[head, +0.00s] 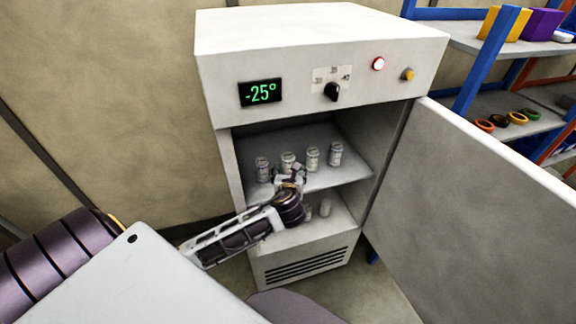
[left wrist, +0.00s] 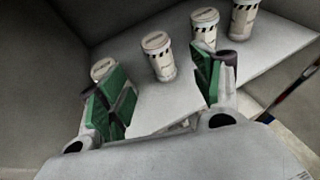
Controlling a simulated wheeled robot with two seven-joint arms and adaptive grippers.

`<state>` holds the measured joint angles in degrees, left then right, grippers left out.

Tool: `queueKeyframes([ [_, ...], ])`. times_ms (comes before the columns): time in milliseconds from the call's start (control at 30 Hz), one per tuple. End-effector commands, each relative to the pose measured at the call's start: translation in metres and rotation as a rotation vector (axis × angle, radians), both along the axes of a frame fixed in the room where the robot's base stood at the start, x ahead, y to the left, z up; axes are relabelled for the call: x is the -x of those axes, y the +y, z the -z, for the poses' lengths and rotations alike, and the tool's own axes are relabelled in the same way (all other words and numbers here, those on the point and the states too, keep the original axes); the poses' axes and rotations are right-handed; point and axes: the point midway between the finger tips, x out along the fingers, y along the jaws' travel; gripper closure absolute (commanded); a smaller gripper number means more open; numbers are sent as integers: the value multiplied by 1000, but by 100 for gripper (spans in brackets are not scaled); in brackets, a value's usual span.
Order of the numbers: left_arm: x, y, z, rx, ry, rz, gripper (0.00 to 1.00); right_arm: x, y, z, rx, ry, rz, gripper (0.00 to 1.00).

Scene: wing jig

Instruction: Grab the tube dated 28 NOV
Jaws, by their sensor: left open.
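Several pale tubes with white caps stand upright on the upper shelf (head: 345,172) of the open freezer. In the head view they are a far-left tube (head: 262,169), a second tube (head: 288,162), a third tube (head: 312,157) and a right tube (head: 335,153). The date print is too small to read, so I cannot tell which is 28 NOV. My left gripper (head: 291,180) is at the shelf front. In the left wrist view its green-padded jaws (left wrist: 160,78) are open and empty; one tube (left wrist: 160,58) shows beyond the gap, apart from the pads. Another tube (left wrist: 102,68) is partly hidden behind the left finger.
The freezer (head: 225,80) shows -25° on its display (head: 260,93). Its door (head: 470,200) stands open to the right. A blue-framed rack (head: 490,60) with bins and rings is at the right.

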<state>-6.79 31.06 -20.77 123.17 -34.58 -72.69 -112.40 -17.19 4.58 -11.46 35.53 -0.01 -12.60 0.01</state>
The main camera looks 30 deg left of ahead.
Motion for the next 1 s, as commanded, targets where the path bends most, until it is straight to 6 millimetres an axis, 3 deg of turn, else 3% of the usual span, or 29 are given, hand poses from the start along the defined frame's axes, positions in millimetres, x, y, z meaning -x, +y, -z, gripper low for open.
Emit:
queueKeyframes([
  [1000, -66, 41, 32, 1, -1, -2, 34, 0, 1, -7, -1, 0, 1, 100],
])
